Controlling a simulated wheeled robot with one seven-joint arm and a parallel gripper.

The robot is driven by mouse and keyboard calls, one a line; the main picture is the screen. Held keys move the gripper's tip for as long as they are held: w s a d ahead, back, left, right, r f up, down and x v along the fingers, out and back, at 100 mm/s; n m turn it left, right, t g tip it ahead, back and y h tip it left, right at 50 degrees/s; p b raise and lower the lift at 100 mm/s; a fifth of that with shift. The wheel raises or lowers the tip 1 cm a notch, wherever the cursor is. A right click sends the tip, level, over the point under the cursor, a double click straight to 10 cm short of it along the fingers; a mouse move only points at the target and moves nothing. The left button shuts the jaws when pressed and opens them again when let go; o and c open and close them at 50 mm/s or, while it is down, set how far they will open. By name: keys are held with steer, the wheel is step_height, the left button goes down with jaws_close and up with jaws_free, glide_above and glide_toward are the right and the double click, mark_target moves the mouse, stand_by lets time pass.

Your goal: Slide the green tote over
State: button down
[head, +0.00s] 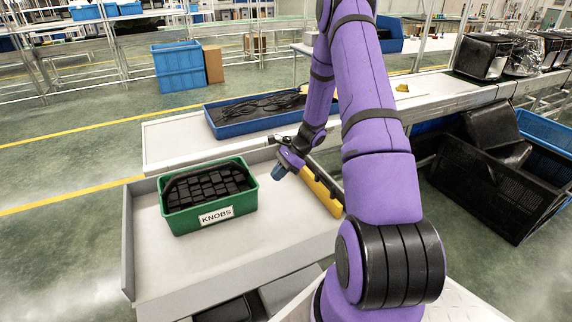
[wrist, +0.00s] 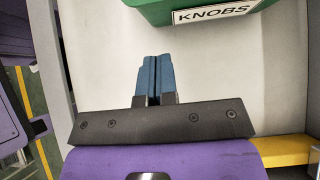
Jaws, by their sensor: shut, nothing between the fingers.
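The green tote (head: 176,222) stands on the grey tray-like table at the left in the head view. It is labelled KNOBS and holds several black parts. Part of it also shows at the top of the wrist view (wrist: 160,12). My gripper (head: 279,172) is to the right of the tote, apart from it, with its blue fingers pointing down and to the left. In the wrist view the two blue fingers (wrist: 153,78) lie side by side, shut and empty, with bare table between them and the tote.
A yellow bar (head: 322,192) lies along the table's right side, near my gripper. A blue tray (head: 216,126) with black cables sits behind on the conveyor. Raised edges (head: 128,240) bound the table at left. Black crates (head: 475,188) stand at the right. The table front is clear.

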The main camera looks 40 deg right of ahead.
mark_target(226, 195)
steer(key=shift+w+a+f, duration=0.2)
steer(key=shift+w+a, duration=0.05)
steer(key=shift+a, duration=0.6)
steer(key=shift+w+a+f, duration=0.2)
steer(key=shift+a, duration=0.6)
steer(key=shift+w+a+f, duration=0.2)
steer(key=shift+w+a, duration=0.05)
steer(key=shift+a, duration=0.6)
steer(key=w+a, duration=0.1)
steer(key=a, duration=0.3)
steer(key=w+a, duration=0.1)
steer(key=a, duration=0.2)
steer(key=w+a, duration=0.1)
steer(key=a, duration=0.3)
steer(key=shift+w+a, duration=0.15)
steer(key=shift+a, duration=0.15)
steer(key=shift+d, duration=0.1)
